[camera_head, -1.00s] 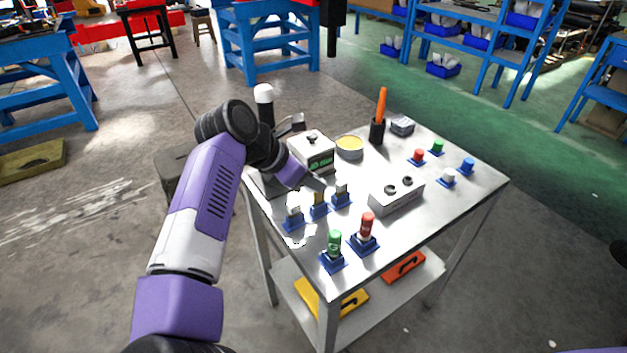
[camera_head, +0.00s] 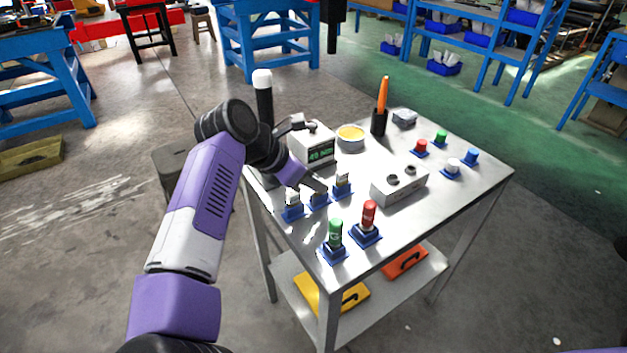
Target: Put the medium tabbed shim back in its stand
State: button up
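Three small blue stands form a row near the left edge of the steel table: left (camera_head: 292,214), middle (camera_head: 318,204) and right (camera_head: 342,193). Pale grey pieces stand upright in the left (camera_head: 292,198) and right (camera_head: 343,179) stands. I cannot tell which piece is the medium tabbed shim, nor whether my fingers are open or hold something.
Green (camera_head: 335,232) and red (camera_head: 369,213) pieces stand in blue bases at the front. A grey block with two holes (camera_head: 400,187) lies to the right. A box with a green display (camera_head: 313,145), a yellow-topped round tin (camera_head: 351,138) and a black cup (camera_head: 379,123) stand behind.

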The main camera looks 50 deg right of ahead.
jog(key=shift+o, duration=0.9)
jog(key=shift+r, duration=0.1)
jog(key=shift+v, duration=2.45)
jog(key=shift+a, duration=0.1)
jog(key=v, duration=0.7)
jog(key=shift+a+r, duration=0.2)
jog(key=shift+r, duration=0.1)
